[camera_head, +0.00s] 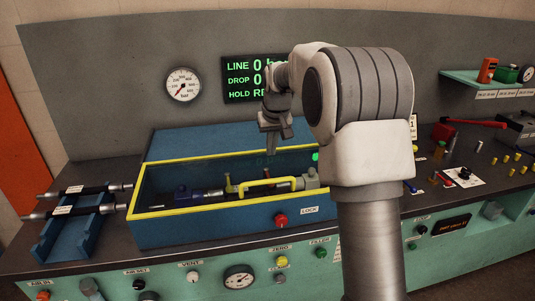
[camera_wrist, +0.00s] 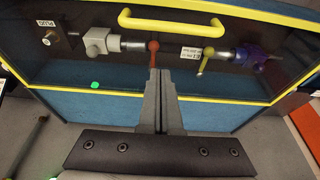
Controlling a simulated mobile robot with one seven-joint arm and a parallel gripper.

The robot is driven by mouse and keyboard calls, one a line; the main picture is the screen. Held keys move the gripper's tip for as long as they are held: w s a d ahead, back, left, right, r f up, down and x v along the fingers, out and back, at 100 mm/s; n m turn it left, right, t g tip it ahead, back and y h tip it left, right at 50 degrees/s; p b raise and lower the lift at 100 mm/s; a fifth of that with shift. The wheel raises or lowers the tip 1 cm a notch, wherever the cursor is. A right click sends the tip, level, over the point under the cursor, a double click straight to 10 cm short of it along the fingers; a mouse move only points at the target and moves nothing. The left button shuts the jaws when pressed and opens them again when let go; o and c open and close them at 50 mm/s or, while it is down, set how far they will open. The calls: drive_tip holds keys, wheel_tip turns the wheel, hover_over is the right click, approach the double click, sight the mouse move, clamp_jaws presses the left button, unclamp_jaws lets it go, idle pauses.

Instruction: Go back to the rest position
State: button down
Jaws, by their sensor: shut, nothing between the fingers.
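My gripper (camera_head: 271,150) hangs fingers-down over the back of the blue box (camera_head: 190,230) with a yellow-edged, see-through cover. In the wrist view its fingers (camera_wrist: 159,75) are together with nothing held between them. The yellow handle (camera_head: 268,184) on the cover is in front of the gripper and apart from it; it also shows in the wrist view (camera_wrist: 170,27). Inside the box are grey, purple and blue hose fittings, a red-tipped part (camera_wrist: 153,46) and a yellow-green lever (camera_wrist: 205,60). My arm hides part of the bench to the right of the box.
A blue rack (camera_head: 75,230) with two black hoses stands left of the box. A gauge (camera_head: 183,84) and a green-lettered display (camera_head: 240,66) are on the back panel. The red LOCK button (camera_head: 281,220) is on the box front. Small fittings and a red-handled tool (camera_head: 475,123) lie at right.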

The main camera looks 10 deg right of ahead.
drive_tip(key=s+a+r+t, duration=0.1)
drive_tip(key=s+r, duration=0.4)
drive_tip(key=s, duration=0.4)
drive_tip(key=s+a+r, duration=0.1)
drive_tip(key=s+r, duration=0.4)
drive_tip(key=s, duration=0.3)
drive_tip(key=s+f, duration=0.2)
drive_tip(key=s, duration=0.8)
drive_tip(key=s+f+t, duration=0.1)
drive_tip(key=s+f, duration=0.1)
drive_tip(key=s, duration=0.9)
drive_tip(key=shift+a+f, duration=0.2)
drive_tip(key=shift+a, duration=0.2)
drive_tip(key=shift+w, duration=0.1)
